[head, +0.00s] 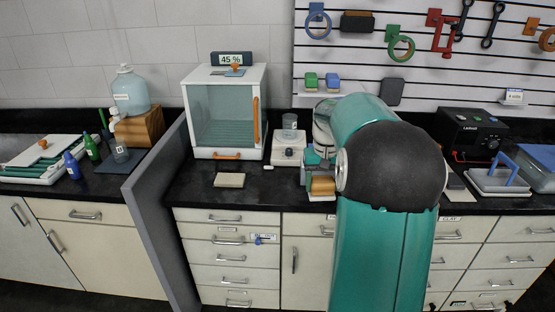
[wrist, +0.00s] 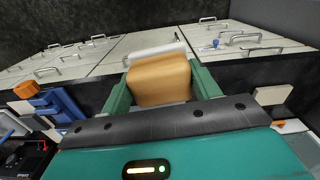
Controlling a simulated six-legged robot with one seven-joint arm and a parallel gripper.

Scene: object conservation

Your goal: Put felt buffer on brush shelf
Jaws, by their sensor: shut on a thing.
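The felt buffer (wrist: 158,84), a tan block with a pale felt layer (wrist: 155,53), is between the two green fingers of my gripper (wrist: 160,76) in the wrist view. My gripper is shut on it. In the head view the tan block (head: 322,187) shows low over the front of the counter, left of my arm; my arm hides much of the gripper. What looks like the brush shelf (head: 318,93) is a small white ledge on the slatted wall, above and behind the gripper. A green block (head: 311,79) and a blue block (head: 332,80) stand on it.
A glass-fronted cabinet (head: 226,118) and a white device with a beaker (head: 289,146) stand left of my arm. A flat tan pad (head: 229,180) lies on the dark counter. Tools hang on the wall above. A black instrument (head: 472,131) stands at right.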

